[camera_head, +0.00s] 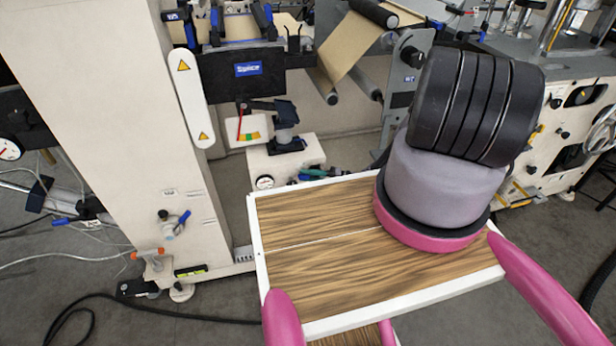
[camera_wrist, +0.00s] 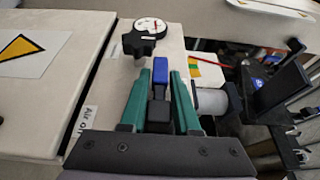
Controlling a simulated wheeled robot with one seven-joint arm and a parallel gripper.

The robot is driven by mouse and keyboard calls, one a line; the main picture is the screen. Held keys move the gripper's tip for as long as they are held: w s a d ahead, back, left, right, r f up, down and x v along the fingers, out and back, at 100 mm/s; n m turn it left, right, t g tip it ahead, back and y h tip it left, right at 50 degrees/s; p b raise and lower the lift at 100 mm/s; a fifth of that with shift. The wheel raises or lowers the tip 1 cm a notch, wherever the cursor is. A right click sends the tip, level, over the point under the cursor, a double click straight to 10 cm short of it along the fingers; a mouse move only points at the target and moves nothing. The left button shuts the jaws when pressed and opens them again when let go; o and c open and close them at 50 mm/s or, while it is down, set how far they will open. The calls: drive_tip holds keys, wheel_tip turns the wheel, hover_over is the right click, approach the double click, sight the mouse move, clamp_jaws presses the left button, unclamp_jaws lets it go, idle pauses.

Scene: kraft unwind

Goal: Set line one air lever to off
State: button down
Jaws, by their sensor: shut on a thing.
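My gripper (camera_wrist: 165,78) has its two teal fingers on either side of a blue-tipped dark lever (camera_wrist: 160,72), shut on it. A partly covered label reading "Air" (camera_wrist: 88,116) is on the white surface left of the fingers. In the head view, my gripper (camera_head: 314,173) shows small beyond the wooden top, with a bit of the blue lever (camera_head: 305,178) beside it. The lever's base is hidden by the fingers, and I cannot read its setting.
A gauge with a black knob (camera_wrist: 150,30) stands just beyond the lever. Another blue-handled valve (camera_head: 182,217) is on the white column (camera_head: 130,100). A black bracket assembly (camera_wrist: 265,95) is close on the right. Cables lie on the floor at left.

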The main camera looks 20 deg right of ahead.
drive_tip(key=c, duration=0.8)
unclamp_jaws()
drive_tip(key=shift+o, duration=0.2)
drive_tip(key=v, duration=1)
drive_tip(key=shift+s+d, duration=0.2)
drive_tip(key=shift+d, duration=0.15)
drive_tip(key=shift+f, duration=0.1)
